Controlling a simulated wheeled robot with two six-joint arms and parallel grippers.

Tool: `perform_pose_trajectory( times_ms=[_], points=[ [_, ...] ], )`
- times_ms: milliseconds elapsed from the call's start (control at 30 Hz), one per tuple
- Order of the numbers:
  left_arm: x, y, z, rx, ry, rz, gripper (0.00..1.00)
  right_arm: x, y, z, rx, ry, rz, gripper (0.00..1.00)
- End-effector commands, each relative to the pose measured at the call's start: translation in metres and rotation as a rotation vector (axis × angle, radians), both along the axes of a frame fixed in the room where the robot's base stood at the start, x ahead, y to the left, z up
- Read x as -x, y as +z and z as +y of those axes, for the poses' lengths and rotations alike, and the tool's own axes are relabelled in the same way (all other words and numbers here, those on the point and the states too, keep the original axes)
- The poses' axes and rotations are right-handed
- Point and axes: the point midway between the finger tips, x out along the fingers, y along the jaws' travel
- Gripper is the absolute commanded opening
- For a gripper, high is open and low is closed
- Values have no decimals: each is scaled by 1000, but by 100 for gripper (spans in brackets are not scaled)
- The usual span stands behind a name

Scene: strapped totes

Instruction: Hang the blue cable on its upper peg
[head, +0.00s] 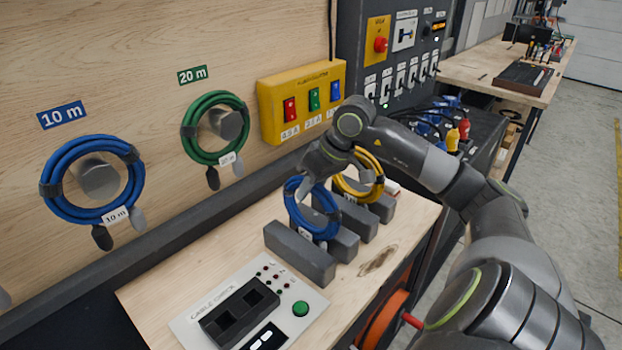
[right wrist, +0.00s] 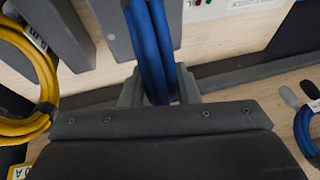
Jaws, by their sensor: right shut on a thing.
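A coiled blue cable (head: 296,212) stands upright among the grey rack blocks on the bench, its lower part between two blocks. My right gripper (head: 306,186) is shut on the top of this coil. In the right wrist view the blue strands (right wrist: 152,45) run between the two fingers (right wrist: 158,92). Another blue coil (head: 64,205) hangs on a round grey peg (head: 99,178) below the blue "10 m" label (head: 62,115). My left gripper is not in view.
A yellow coil (head: 374,163) stands in the rack just behind. A green coil (head: 188,130) hangs under the "20 m" label. A yellow switch box (head: 270,108) juts from the wall. A cable checker (head: 300,308) lies on the bench, with bare wood around it.

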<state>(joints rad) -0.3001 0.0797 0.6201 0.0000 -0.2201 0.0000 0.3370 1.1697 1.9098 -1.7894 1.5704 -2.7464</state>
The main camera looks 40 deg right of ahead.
Motion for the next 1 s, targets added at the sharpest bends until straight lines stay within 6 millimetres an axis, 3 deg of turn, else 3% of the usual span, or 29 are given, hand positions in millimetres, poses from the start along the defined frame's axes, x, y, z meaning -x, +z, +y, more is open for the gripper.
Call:
perform_pose_trajectory(
  times_ms=[433, 467, 600, 1000],
  points=[
    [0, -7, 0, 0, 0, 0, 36, -1, -2, 0, 0, 1, -4, 0],
    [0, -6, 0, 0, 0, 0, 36, 0, -2, 0, -1, 0, 0, 32],
    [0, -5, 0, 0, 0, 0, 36, 0, -2, 0, -1, 0, 0, 50],
    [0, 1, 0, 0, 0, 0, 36, 0, 0, 0, -1, 0, 1, 50]
  ],
)
